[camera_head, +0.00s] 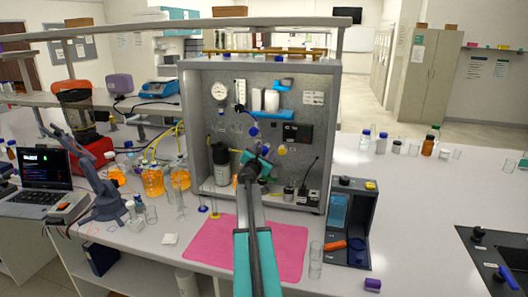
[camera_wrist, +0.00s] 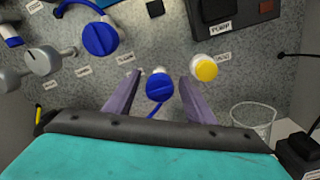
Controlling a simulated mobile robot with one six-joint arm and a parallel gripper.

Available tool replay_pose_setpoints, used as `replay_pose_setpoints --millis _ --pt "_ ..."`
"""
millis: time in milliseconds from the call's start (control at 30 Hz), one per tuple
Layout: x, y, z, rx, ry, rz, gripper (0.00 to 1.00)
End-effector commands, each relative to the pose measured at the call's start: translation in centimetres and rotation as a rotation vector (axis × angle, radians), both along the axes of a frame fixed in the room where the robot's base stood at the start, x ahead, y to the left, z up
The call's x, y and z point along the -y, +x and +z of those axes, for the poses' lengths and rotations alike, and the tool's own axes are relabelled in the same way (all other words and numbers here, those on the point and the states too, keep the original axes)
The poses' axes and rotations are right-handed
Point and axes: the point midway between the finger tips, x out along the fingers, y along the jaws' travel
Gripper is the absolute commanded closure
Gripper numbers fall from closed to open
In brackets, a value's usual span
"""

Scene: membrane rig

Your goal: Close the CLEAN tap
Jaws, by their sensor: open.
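The grey rig panel (camera_head: 232,115) faces me and carries several taps. In the wrist view, a small blue knob (camera_wrist: 159,86) with a blue lever pointing down sits between the fingers of my gripper (camera_wrist: 160,80). The fingers are open, one on each side; I cannot tell whether they touch it. A yellow round knob (camera_wrist: 204,68) is just right of the right finger. A larger blue tap (camera_wrist: 100,39) is up and left. The small labels are too blurred to tell which tap is CLEAN. In the head view, my gripper (camera_head: 254,166) is before the panel, hiding part of it.
A clear beaker (camera_wrist: 254,118) stands right of the gripper in the wrist view. A pink mat (camera_head: 287,245) lies in front of the rig. Orange-filled bottles (camera_head: 152,181) stand left, and a dark instrument (camera_head: 349,215) stands right.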

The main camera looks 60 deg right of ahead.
Motion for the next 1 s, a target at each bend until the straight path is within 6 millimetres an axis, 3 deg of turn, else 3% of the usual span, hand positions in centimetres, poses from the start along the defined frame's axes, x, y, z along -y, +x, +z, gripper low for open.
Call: replay_pose_setpoints --millis 33,267,667,1000 --pt "-0.03 0.08 -0.01 0.0 0.0 0.001 0.54" --pt "-0.04 0.08 0.0 0.0 0.0 0.001 0.92" --pt "-0.02 0.06 -0.18 0.035 0.011 0.001 0.92" --pt "0.02 0.0 -0.44 0.178 0.055 0.0 0.92"
